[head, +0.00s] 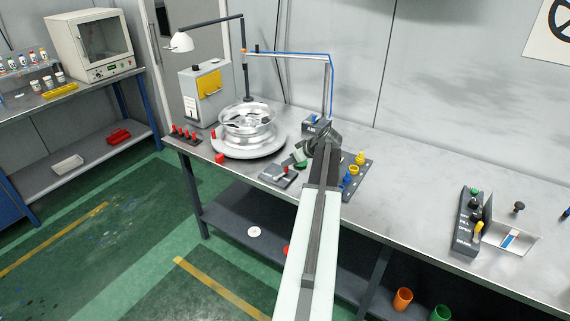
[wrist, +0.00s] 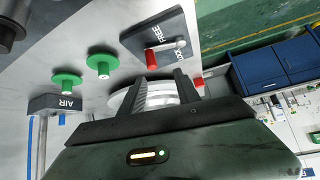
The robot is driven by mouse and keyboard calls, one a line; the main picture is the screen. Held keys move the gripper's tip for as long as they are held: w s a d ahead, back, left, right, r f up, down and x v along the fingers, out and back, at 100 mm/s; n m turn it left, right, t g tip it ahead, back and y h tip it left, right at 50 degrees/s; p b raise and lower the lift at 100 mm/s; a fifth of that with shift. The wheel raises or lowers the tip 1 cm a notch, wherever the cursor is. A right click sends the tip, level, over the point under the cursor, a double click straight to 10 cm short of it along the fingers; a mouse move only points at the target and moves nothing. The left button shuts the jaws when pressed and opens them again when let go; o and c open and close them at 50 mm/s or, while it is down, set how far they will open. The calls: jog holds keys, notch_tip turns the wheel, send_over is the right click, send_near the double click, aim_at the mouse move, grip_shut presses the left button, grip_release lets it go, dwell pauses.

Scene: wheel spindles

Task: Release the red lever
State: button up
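The red lever (wrist: 152,60) is on a dark plate (wrist: 142,38) marked FREE and LOCK in the wrist view. A silver arm runs from its red end. I cannot tell which marking the lever points to. In the head view the plate (head: 271,178) lies on the bench in front of the wheel, with a bit of red on it. My gripper (wrist: 163,76) is open and empty, its two fingertips apart and close to the red end in the picture. Contact is not clear. In the head view my arm hides most of the gripper (head: 303,153).
A silver wheel (head: 246,122) sits on a round turntable (head: 262,149) behind the plate. Green knobs (wrist: 103,61) and an AIR block (wrist: 62,104) are nearby. A block with yellow and blue pegs (head: 358,176) stands right of my arm. The bench middle is clear.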

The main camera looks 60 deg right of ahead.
jog(key=b+x, duration=0.1)
jog(key=x, duration=0.1)
jog(key=b+x, duration=0.2)
jog(key=d+b+x, duration=0.1)
jog(key=b+x, duration=0.1)
jog(key=shift+s+d+f, duration=0.1)
jog(key=shift+f, duration=0.4)
jog(key=shift+w+f+b, duration=0.1)
jog(key=shift+w+b, duration=0.2)
jog(key=shift+b, duration=0.05)
grip_shut()
jog(key=shift+s+m+h, duration=0.35)
jog(key=shift+m+h, duration=0.25)
jog(key=shift+s+m+h, duration=0.3)
jog(key=shift+m+h, duration=0.2)
jog(key=shift+m, duration=0.2)
